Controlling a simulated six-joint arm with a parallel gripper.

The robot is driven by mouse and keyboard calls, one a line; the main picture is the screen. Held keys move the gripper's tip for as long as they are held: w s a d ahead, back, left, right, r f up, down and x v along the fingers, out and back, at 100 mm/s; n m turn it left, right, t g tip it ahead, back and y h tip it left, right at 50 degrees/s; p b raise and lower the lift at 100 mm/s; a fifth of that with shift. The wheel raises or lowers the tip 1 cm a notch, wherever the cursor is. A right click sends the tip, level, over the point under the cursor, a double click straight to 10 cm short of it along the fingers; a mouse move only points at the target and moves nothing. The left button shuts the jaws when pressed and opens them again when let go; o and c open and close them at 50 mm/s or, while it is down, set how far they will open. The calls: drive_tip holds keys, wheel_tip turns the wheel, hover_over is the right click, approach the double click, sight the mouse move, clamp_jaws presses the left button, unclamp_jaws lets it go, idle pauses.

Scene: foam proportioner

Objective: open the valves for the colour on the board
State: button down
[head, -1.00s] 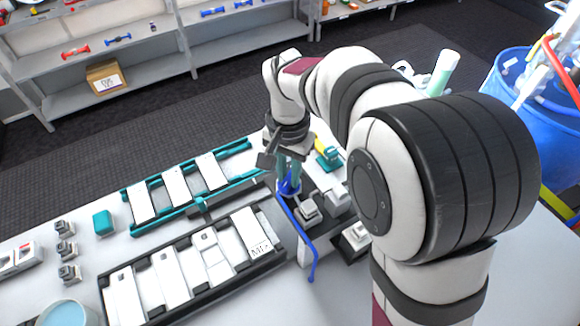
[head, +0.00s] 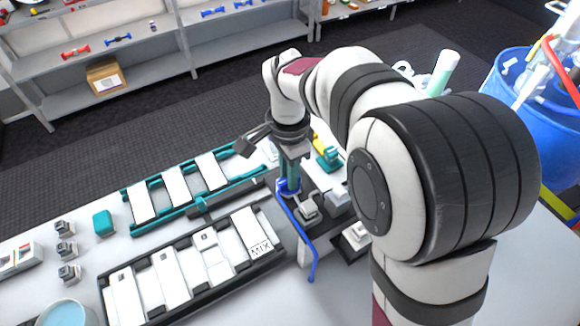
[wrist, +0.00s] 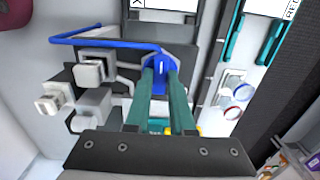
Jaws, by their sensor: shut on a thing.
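A blue valve part with a long bent blue lever (head: 303,237) stands on a dark panel right of the MIX-labelled rack. My gripper (head: 289,183) points down at the upper end of this blue part. In the wrist view, the teal fingers of my gripper (wrist: 160,78) are shut on the blue hub (wrist: 158,66), and the blue lever (wrist: 105,36) runs off to the left. A yellow handle (head: 324,143) with a teal body (head: 328,157) is just behind and right of my gripper. The colour on the board is not readable.
A black-framed rack with white plates and a MIX label (head: 261,249) lies left of the lever, and a teal-framed rack (head: 150,226) behind it. Grey-white blocks (head: 337,199) stand close right of my gripper. A blue barrel (head: 508,125) is at the far right.

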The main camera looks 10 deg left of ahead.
idle(0.4)
drive_tip(key=c, duration=0.8)
unclamp_jaws()
drive_tip(key=shift+o, duration=0.2)
wheel_tip(320, 180, up, 16)
drive_tip(key=s+d+f+n+y, duration=0.1)
drive_tip(key=s+d+f+n, duration=0.35)
drive_tip(key=s+d, duration=0.95)
drive_tip(key=s+d+f, duration=0.2)
drive_tip(key=s+f, duration=0.5)
drive_tip(key=shift+s+d+f+m+y, duration=0.25)
drive_tip(key=shift+d+f+m+y, duration=0.1)
drive_tip(key=shift+d+m+y, duration=0.1)
